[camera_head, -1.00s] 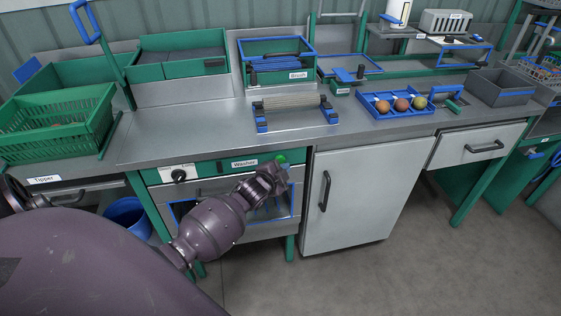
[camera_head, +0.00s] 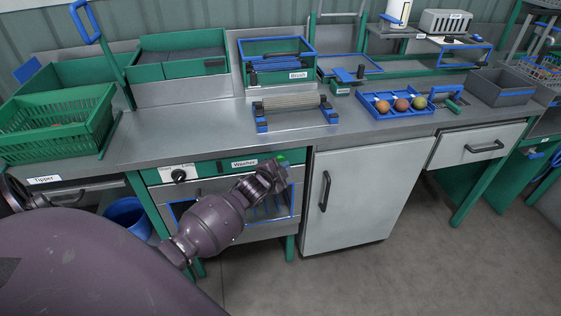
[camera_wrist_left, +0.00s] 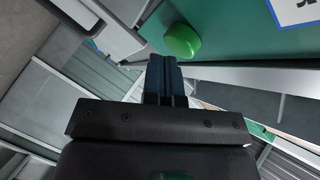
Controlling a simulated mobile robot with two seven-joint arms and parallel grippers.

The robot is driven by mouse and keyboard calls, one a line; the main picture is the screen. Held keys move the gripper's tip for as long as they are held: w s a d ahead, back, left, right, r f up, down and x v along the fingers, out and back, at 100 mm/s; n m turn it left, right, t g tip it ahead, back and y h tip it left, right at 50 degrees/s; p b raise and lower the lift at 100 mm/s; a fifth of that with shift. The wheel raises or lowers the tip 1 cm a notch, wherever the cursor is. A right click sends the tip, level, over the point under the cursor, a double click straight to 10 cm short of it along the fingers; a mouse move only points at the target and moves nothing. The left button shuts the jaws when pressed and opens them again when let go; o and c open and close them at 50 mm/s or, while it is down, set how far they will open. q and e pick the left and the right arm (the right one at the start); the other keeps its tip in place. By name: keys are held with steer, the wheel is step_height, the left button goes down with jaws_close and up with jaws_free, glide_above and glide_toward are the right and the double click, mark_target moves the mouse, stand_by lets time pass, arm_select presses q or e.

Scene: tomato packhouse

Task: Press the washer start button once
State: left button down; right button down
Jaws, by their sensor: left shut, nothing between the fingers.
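The washer front panel (camera_head: 212,170) is green with a "Washer" label (camera_head: 244,163), below the steel worktop. Its round green start button (camera_head: 283,157) sits at the panel's right end, partly covered by my left gripper. My left gripper (camera_head: 279,168) is shut and empty, just in front of the panel by the button. In the left wrist view, the green button (camera_wrist_left: 182,41) is just beyond and slightly right of the shut fingertips (camera_wrist_left: 163,60). I cannot tell whether they touch it. My right gripper is in neither view.
A black knob (camera_head: 179,175) is at the panel's left. On the worktop above are a roller brush (camera_head: 291,102) and a blue tray (camera_head: 381,111) with tomatoes. A grey cabinet door (camera_head: 362,200) stands right of the washer. A blue bucket (camera_head: 128,214) is below left.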

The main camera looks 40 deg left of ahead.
arm_select(q)
steer(key=shift+w+a, duration=0.1)
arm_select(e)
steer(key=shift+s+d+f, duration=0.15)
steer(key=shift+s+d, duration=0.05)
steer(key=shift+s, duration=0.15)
arm_select(q)
steer(key=shift+w+a, duration=0.25)
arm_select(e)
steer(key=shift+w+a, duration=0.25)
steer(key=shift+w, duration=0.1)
arm_select(q)
steer(key=shift+s+d, duration=0.1)
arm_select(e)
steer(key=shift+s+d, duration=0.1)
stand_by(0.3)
arm_select(q)
steer(key=shift+s+d+p, duration=0.35)
steer(key=shift+s+d, duration=0.15)
steer(key=shift+d, duration=0.1)
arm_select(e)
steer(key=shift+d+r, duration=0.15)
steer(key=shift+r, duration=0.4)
